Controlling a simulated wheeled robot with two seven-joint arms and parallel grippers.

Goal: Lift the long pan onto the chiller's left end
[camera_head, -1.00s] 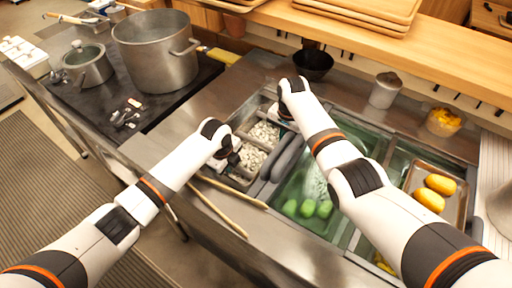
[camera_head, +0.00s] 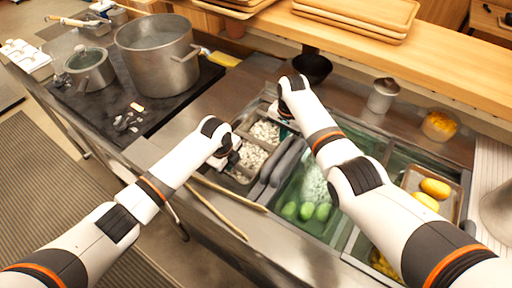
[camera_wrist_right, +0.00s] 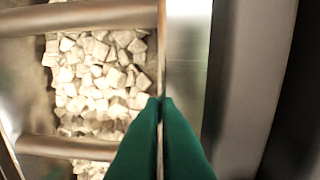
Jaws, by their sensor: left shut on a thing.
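The long pan (camera_head: 256,144) is a narrow metal pan with crossbars, holding white cubes, at the left end of the chiller (camera_head: 345,236). My left gripper (camera_head: 229,161) is at its near side, shut on its edge; the fingertips are mostly hidden by the wrist. In the right wrist view the green fingers of my right gripper (camera_wrist_right: 160,104) are closed on the thin upright rim of the pan (camera_wrist_right: 162,50). I cannot tell whether the pan is clear of what is under it.
Dark grey bars (camera_head: 281,168) lie just right of the pan. Green vegetables (camera_head: 306,211) and a tray with yellow items (camera_head: 409,182) sit further right. Long tan sticks (camera_head: 218,207) lie along the front edge. A big pot (camera_head: 157,62) stands left; a dark bowl (camera_head: 312,68) is behind.

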